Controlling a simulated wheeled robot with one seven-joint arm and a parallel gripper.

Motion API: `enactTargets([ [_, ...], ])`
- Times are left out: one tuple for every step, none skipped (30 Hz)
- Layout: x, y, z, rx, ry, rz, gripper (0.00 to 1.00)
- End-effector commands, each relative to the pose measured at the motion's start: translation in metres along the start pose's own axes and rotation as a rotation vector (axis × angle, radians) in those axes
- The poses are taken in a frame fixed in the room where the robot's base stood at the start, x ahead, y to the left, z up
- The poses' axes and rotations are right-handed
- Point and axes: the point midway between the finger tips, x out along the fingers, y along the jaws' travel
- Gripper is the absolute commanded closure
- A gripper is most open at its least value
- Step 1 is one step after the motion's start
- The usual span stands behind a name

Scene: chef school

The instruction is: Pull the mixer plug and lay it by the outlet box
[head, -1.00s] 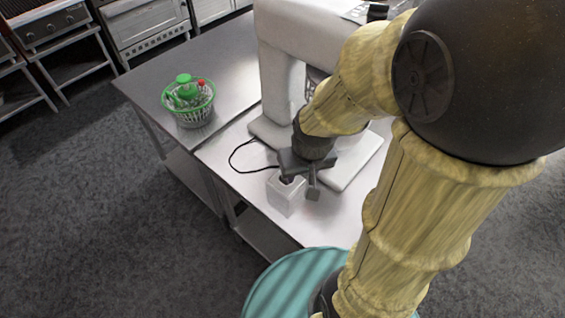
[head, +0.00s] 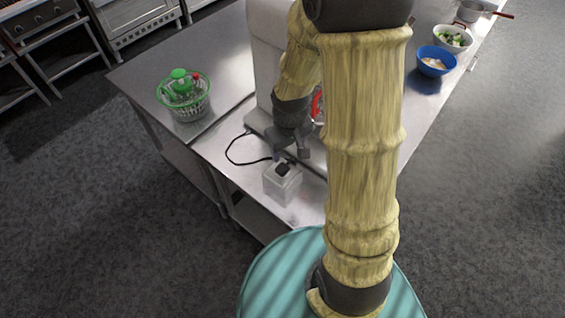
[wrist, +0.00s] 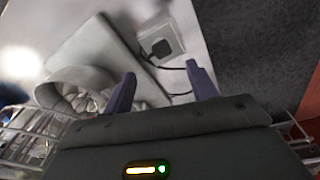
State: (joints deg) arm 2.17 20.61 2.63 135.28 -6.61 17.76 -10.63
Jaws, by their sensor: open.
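The pale outlet box (head: 280,188) stands on the steel table's near part, and it also shows in the wrist view (wrist: 172,33). The black plug (head: 283,169) sits on the box's top face; the wrist view shows the plug (wrist: 160,48) there too, with its dark cord (wrist: 150,65) leading off. The white mixer (head: 268,45) stands behind, partly hidden by my arm. My gripper (wrist: 160,73) is open and empty. In the head view my gripper (head: 294,150) is just behind and above the box, apart from the plug.
The black cord (head: 232,150) loops on the table left of the box. A green-lidded basket (head: 190,105) stands farther left. A blue bowl (head: 436,62) and a white bowl (head: 452,40) stand at the far right. The table's near edge is close to the box.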

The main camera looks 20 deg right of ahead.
Motion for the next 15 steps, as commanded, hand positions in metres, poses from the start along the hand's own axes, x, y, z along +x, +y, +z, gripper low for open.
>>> enactTargets([
  [0.002,0.002,-0.008,-0.043,-0.022,-0.009,0.42],
  [0.007,0.003,-0.012,-0.067,-0.031,-0.013,0.42],
  [0.014,0.004,-0.017,-0.102,-0.044,-0.02,0.42],
  [0.019,0.005,-0.02,-0.128,-0.053,-0.025,0.42],
  [0.025,0.006,-0.023,-0.151,-0.06,-0.03,0.42],
  [0.032,0.006,-0.026,-0.183,-0.07,-0.038,0.42],
  [0.037,0.007,-0.029,-0.203,-0.075,-0.043,0.42],
  [0.042,0.007,-0.031,-0.222,-0.08,-0.048,0.42],
  [0.047,0.007,-0.033,-0.245,-0.085,-0.054,0.42],
  [0.051,0.006,-0.034,-0.258,-0.089,-0.058,0.42],
  [0.054,0.006,-0.035,-0.27,-0.091,-0.061,0.42],
  [0.058,0.006,-0.036,-0.281,-0.093,-0.064,0.42],
  [0.059,0.006,-0.036,-0.287,-0.094,-0.065,0.42],
  [0.061,0.006,-0.037,-0.29,-0.095,-0.066,0.42],
  [0.062,0.006,-0.037,-0.293,-0.095,-0.067,0.42],
])
